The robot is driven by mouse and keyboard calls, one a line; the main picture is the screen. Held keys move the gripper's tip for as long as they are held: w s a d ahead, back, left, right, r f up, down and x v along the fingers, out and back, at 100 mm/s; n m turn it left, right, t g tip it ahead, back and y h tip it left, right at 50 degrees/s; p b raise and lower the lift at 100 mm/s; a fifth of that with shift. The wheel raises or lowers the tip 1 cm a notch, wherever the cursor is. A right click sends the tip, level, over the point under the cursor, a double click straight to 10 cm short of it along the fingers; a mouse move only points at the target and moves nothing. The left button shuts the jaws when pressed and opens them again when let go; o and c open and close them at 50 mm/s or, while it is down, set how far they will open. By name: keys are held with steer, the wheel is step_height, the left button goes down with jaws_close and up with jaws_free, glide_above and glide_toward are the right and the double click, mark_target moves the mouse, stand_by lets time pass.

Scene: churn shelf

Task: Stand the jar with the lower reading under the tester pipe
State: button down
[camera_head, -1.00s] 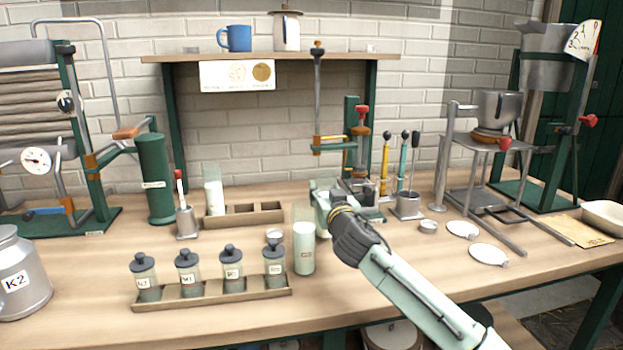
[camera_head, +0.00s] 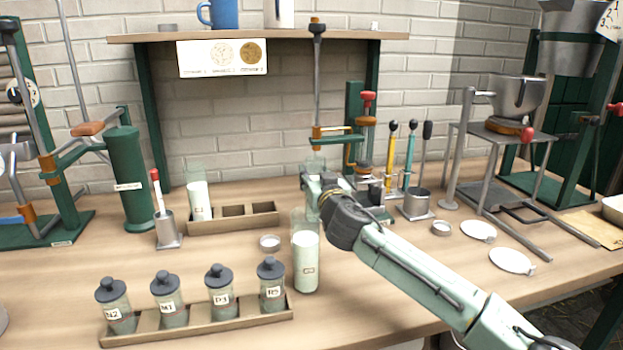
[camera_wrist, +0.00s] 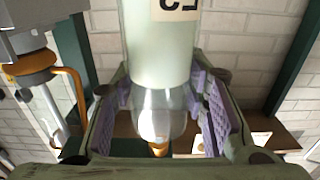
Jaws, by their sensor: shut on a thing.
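My gripper (camera_head: 318,186) is shut on a clear glass jar with pale milk and a white label. In the wrist view, the purple pads of my gripper (camera_wrist: 165,112) are on both sides of this held jar (camera_wrist: 158,55); its label shows upside down. In the head view my gripper and arm hide most of it. The tester pipe appears to be the upright grey pipe (camera_head: 317,85) with orange fittings, behind and above my gripper. A second milk jar (camera_head: 306,264) stands on the bench just left of my arm. A third milk jar (camera_head: 199,200) stands in the rear wooden rack.
The rear rack (camera_head: 232,221) has empty slots. Several dark-capped bottles fill a front tray (camera_head: 195,328). A small dish (camera_head: 269,243) lies left of the second jar.

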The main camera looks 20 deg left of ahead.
steer(key=shift+s+d+f, duration=0.15)
steer(key=shift+s+f, duration=0.05)
steer(key=shift+f, duration=0.3)
steer(key=shift+f, duration=0.15)
steer(key=c, duration=1)
jaws_free()
steer(key=shift+f, duration=0.1)
steer(key=shift+o, duration=0.2)
steer(key=b+v, duration=0.2)
steer(key=v, duration=1)
steer(key=shift+r, duration=0.2)
